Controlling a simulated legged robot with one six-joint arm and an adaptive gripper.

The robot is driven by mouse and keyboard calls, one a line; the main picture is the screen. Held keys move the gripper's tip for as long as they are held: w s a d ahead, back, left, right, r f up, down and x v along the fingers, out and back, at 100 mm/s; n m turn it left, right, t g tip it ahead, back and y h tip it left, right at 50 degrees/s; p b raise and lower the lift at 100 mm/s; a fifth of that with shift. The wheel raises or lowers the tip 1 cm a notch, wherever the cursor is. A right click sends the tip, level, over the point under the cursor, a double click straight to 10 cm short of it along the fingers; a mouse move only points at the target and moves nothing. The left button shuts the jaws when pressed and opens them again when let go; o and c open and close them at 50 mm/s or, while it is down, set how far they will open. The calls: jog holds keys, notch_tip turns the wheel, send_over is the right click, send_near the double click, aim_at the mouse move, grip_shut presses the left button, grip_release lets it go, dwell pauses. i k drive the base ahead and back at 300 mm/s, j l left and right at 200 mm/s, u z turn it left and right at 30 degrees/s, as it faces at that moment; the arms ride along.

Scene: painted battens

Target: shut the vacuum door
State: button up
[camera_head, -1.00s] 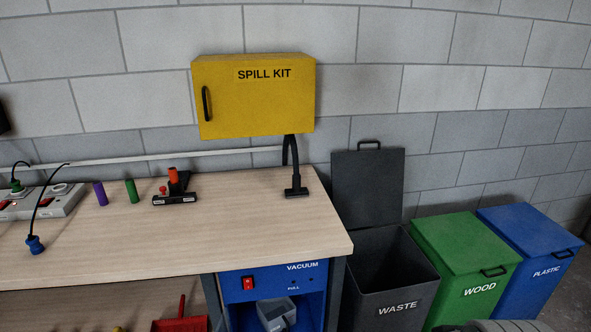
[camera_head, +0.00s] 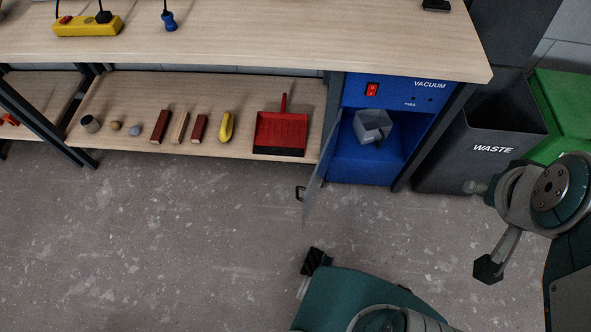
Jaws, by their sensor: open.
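The blue vacuum cabinet (camera_head: 367,165) stands under the bench's right end. Its door (camera_head: 315,178) is open, swung out to the left front and seen nearly edge-on. The door has a small dark handle (camera_head: 299,193). A grey cup-like container (camera_head: 372,126) is inside the open compartment. My gripper (camera_head: 482,229) appears at the right, open and empty, in front of the waste bin in the picture. It is well to the right of the door and apart from it. Its exact depth is unclear.
The lower shelf (camera_head: 240,172) holds a red dustpan (camera_head: 281,130), a yellow object (camera_head: 226,127) and several small blocks. The grey waste bin (camera_head: 490,150) and green bin (camera_head: 565,105) stand to the right. The floor (camera_head: 190,240) left of the door is clear.

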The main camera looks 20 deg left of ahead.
aim_at(315, 171)
jog(key=j+z, duration=0.25)
jog(key=j, duration=1.6)
jog(key=k+l+u, duration=0.3)
